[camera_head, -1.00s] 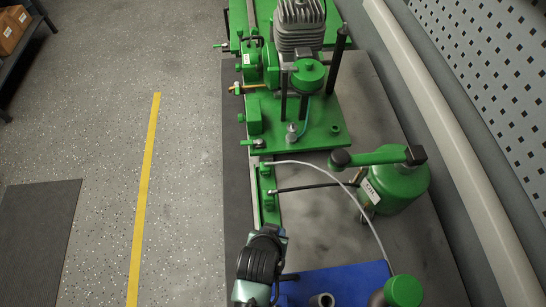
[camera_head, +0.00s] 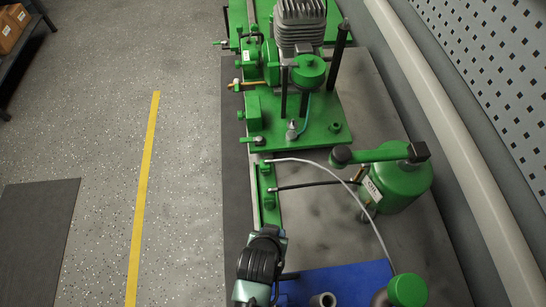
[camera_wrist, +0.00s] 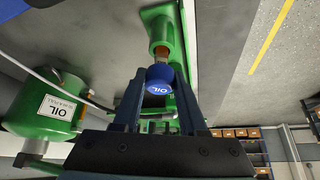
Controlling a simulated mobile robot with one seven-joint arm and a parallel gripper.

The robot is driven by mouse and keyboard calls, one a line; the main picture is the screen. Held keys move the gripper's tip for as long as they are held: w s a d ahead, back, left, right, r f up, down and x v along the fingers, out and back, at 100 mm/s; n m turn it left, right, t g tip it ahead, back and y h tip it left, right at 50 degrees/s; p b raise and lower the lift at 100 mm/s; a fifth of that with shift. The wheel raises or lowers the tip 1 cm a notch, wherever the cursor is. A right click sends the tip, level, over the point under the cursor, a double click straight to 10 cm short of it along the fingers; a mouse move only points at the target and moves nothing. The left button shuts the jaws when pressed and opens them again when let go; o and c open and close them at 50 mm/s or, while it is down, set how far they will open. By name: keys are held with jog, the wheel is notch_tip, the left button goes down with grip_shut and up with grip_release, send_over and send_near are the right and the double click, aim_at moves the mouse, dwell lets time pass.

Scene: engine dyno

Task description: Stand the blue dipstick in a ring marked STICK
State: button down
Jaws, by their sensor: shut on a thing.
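In the wrist view, the blue dipstick's round head (camera_wrist: 159,77), lettered OIL, sits between the two dark fingers of my gripper (camera_wrist: 158,86), which are shut on it. I cannot tell whether the dipstick's shaft is in that tube; the shaft is hidden. In the head view, my dark wrist is at the bottom centre and hides the dipstick. A grey ring-like socket (camera_head: 322,300) stands on a blue plate (camera_head: 350,280); no STICK mark is readable.
A green OIL can (camera_head: 405,187) with a spout stands right of centre. A pale hose runs past it to a green cap (camera_head: 407,290). A green engine stand (camera_head: 318,128) fills the back of the grey bench (camera_head: 330,220). A wall rail borders the right side.

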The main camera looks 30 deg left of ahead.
jog(key=shift+f, duration=0.15)
jog(key=shift+f+b, duration=0.8)
jog(key=shift+f, duration=0.25)
jog(key=shift+c, duration=1.9)
grip_release()
jog(key=shift+o, duration=0.3)
jog(key=o, duration=0.3)
notch_tip(320, 180, up, 7)
jog(key=p, duration=0.7)
